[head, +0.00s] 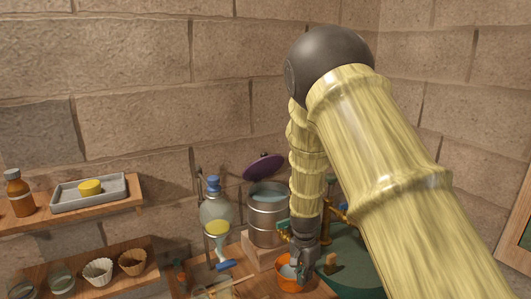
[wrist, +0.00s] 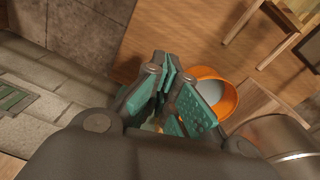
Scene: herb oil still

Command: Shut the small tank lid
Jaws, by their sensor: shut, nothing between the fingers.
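The small tank (head: 267,222) is a grey metal cylinder in the head view, open at the top with pale liquid inside. Its purple lid (head: 263,167) stands raised and tilted above the back rim. My gripper (head: 301,277) points down to the right of the tank and lower than its rim, over an orange bowl. My gripper is shut and empty; its green-padded fingers (wrist: 167,72) are together in the wrist view. A metal cylinder (wrist: 292,140), probably the tank, is partly visible at the lower right there. The lid is not visible in the wrist view.
The orange bowl (head: 291,286) sits on the wooden bench and shows beside my fingers in the wrist view (wrist: 232,101). A blue-capped glass flask (head: 216,212) stands left of the tank. A green round vessel (head: 352,262) is at the right. Shelves hold a tray (head: 62,197) and cups.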

